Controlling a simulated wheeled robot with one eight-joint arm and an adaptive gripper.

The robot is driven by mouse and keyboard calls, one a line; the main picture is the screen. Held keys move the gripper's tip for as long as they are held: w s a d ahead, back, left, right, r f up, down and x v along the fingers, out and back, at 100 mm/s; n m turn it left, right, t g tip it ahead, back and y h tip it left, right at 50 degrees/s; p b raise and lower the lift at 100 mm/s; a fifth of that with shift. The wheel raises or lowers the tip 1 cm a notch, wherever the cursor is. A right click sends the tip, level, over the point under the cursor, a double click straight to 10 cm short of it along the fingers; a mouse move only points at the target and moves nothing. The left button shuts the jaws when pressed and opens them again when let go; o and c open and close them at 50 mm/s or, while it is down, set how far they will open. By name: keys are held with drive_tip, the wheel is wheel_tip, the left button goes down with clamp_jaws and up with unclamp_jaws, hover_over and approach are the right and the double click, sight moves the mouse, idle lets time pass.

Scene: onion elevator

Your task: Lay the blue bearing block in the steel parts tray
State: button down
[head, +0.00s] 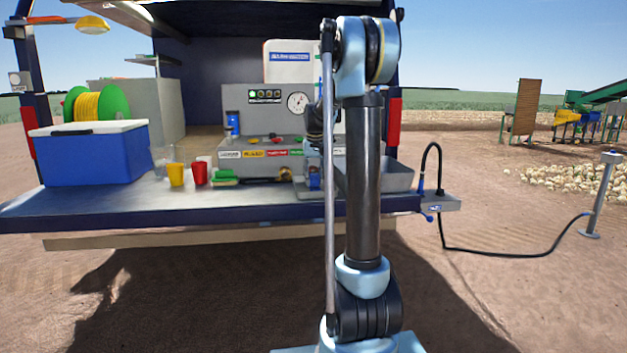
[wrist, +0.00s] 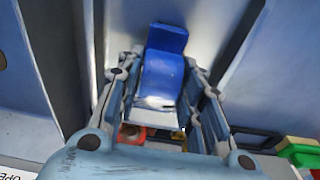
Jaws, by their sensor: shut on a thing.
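The blue bearing block (wrist: 166,72) sits between the two fingers of my gripper (wrist: 160,90) in the wrist view, and the gripper is shut on it. The block's upper end stands out past the fingers. The block cannot be made out clearly there. The grey steel parts tray (head: 398,177) is on the bench's right side, partly hidden behind my arm.
A grey machine (head: 262,103) with a gauge stands behind the gripper. A hose (head: 500,253) hangs off the bench's right end.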

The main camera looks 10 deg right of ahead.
sight(315, 175)
drive_tip(key=c, duration=1.1)
unclamp_jaws()
wheel_tip(315, 175, up, 12)
drive_tip(key=s, duration=0.2)
drive_tip(key=s+f, duration=0.3)
drive_tip(key=s, duration=0.9)
drive_tip(key=shift+t, duration=0.4)
drive_tip(key=s+f, duration=0.8)
drive_tip(key=s, duration=0.2)
drive_tip(key=s+f, duration=0.7)
drive_tip(key=s, duration=0.3)
drive_tip(key=s+f, duration=0.8)
drive_tip(key=s, duration=0.2)
drive_tip(key=shift+f, duration=0.3)
